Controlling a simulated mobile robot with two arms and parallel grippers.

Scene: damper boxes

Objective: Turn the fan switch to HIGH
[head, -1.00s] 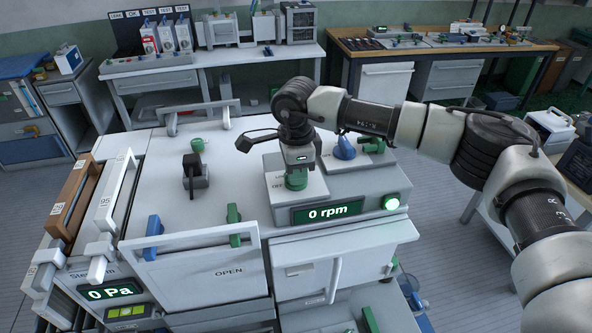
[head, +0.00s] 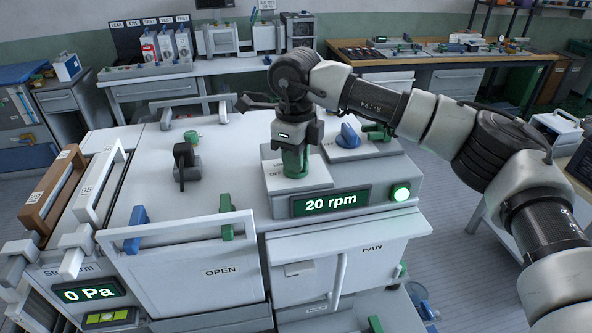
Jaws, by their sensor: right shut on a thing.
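The fan switch (head: 295,163) is a green knob on a pale square plate (head: 312,180), with partly hidden position labels at its left. My right gripper (head: 295,150) comes down from above and is shut on the knob, covering its top. The HIGH marking cannot be made out. My left gripper is out of view.
A blue knob (head: 347,136) and a green handle (head: 378,132) stand close to the right of the plate. A black lever (head: 185,158) stands to the left. A panel marked OPEN (head: 190,278) rises at the front. The Pa display (head: 88,294) reads 0.

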